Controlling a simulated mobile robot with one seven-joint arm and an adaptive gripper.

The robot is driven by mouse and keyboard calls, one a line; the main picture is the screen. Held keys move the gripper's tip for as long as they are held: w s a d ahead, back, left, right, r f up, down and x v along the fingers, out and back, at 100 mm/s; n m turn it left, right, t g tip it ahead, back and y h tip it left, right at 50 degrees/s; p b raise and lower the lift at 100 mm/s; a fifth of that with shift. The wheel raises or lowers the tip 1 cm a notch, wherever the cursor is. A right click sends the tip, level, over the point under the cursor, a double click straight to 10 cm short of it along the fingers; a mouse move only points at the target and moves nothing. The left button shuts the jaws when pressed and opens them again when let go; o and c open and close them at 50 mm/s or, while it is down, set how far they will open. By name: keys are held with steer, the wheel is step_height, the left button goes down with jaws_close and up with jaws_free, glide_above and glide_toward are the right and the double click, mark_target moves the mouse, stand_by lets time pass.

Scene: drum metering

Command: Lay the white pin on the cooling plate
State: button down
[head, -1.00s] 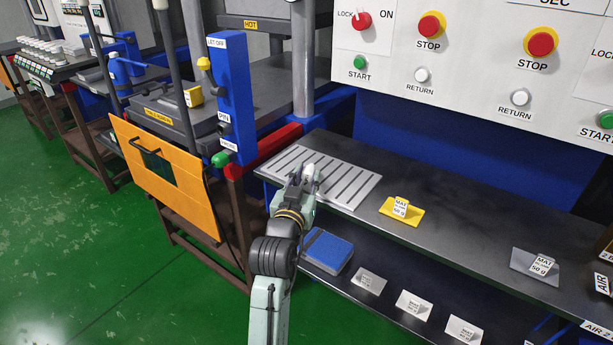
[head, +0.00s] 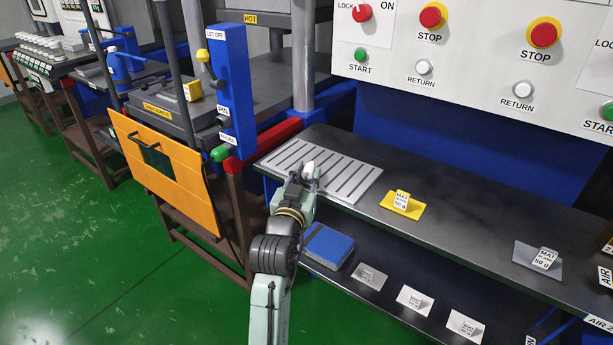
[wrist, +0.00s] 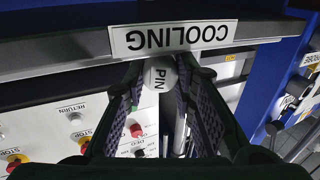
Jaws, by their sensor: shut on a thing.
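The white pin (head: 309,168) is held at the tip of my gripper (head: 304,179). In the wrist view the pin (wrist: 160,74), marked PIN, sits between the two dark fingers of my gripper (wrist: 160,90), which are shut on it. The cooling plate (head: 350,187) is a light grey slotted plate on the left end of the dark bench. My gripper and the pin overlap its front middle in the head view. I cannot tell whether the pin touches it. A COOLING label (wrist: 173,37) shows just beyond the pin in the wrist view.
A blue box (head: 328,247) and several cards are on the lower shelf. A blue post (head: 232,95) and an orange panel (head: 165,170) stand to the left.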

steer(key=shift+f, duration=0.35)
